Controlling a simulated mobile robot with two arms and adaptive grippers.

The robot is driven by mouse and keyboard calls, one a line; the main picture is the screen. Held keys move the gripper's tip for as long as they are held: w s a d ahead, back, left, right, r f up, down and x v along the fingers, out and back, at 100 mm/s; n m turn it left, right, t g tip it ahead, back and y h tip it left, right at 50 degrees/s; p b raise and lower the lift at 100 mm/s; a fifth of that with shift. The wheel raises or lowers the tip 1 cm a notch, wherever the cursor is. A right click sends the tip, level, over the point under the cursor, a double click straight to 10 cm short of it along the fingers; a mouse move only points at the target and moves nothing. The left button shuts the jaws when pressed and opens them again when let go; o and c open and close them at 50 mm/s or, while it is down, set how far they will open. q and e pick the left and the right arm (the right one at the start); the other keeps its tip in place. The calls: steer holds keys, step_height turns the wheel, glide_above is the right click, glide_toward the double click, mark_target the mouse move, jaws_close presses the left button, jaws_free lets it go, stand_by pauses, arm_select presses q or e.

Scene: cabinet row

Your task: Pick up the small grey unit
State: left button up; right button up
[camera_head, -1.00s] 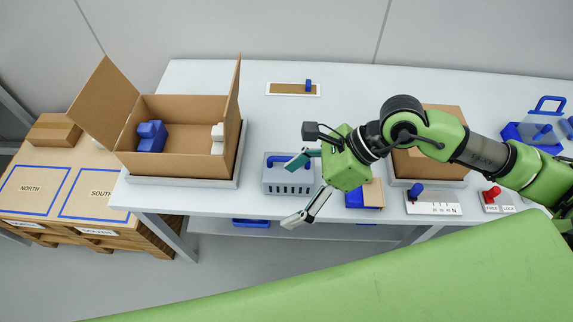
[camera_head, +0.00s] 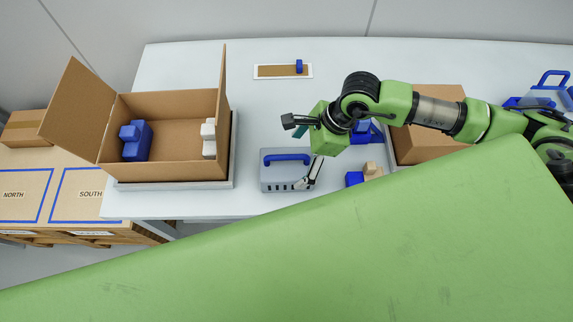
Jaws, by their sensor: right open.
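The small grey unit (camera_head: 272,182) is a grey box with dark slots along its front and a blue handle on top. It stands on the white table near the front edge, right of the large open cardboard box. My right gripper (camera_head: 301,160) is open and empty. Its near finger shows in front of the unit's right end, and its far finger is mostly hidden behind the wrist. I cannot tell whether it touches the unit. My left gripper is not in view.
The open cardboard box (camera_head: 178,165) holds blue and white pieces. Another cardboard box (camera_head: 428,148) stands to the right, with blue parts beside it. A cork strip (camera_head: 280,71) lies at the back. The table between the strip and the unit is clear.

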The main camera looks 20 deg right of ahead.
mark_target(290, 163)
steer(key=shift+w+a+f, duration=0.1)
steer(key=shift+a+f, duration=0.05)
steer(key=shift+f, duration=0.15)
steer(key=shift+w+a+f+p, duration=0.1)
steer(key=shift+a+f+p, duration=0.75)
steer(key=shift+p, duration=0.1)
steer(key=shift+x, duration=1.15)
steer(key=shift+w+a+f+p, duration=0.15)
steer(key=shift+f+p, duration=0.15)
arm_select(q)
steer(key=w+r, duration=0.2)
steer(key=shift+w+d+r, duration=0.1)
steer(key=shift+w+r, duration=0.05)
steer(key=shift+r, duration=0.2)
arm_select(e)
steer(key=c, duration=1.7)
